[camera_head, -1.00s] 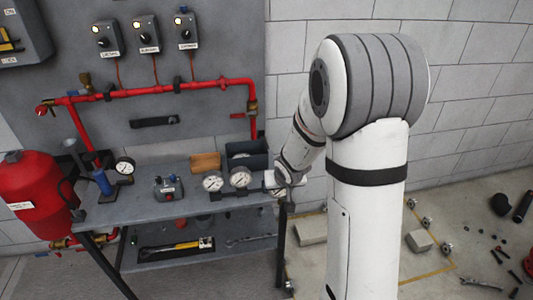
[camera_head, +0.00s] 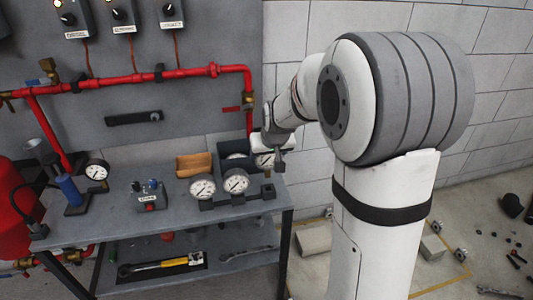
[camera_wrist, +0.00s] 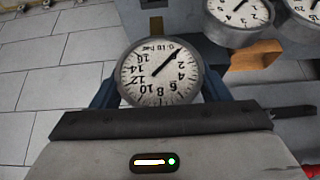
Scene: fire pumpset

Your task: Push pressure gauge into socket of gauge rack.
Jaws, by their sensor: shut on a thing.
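My gripper (camera_wrist: 160,88) is shut on a round white-faced pressure gauge (camera_wrist: 158,70), with a blue finger on either side of it. In the head view the held gauge (camera_head: 265,161) shows below my gripper (camera_head: 268,146), above the right end of the bench. The gauge rack (camera_head: 222,203) is a dark bar on the bench. Two gauges stand in it, a left one (camera_head: 202,187) and a middle one (camera_head: 236,181). The socket block (camera_head: 268,191) at its right end is empty. The held gauge appears apart from the rack, up and behind that block.
An orange-brown box (camera_head: 194,164) and a dark bin (camera_head: 229,152) stand behind the rack. A small control box (camera_head: 150,197) and a gauge on a stand (camera_head: 97,170) are to the left. Red pipe (camera_head: 200,74) runs along the wall behind. The bench front (camera_head: 110,228) is clear.

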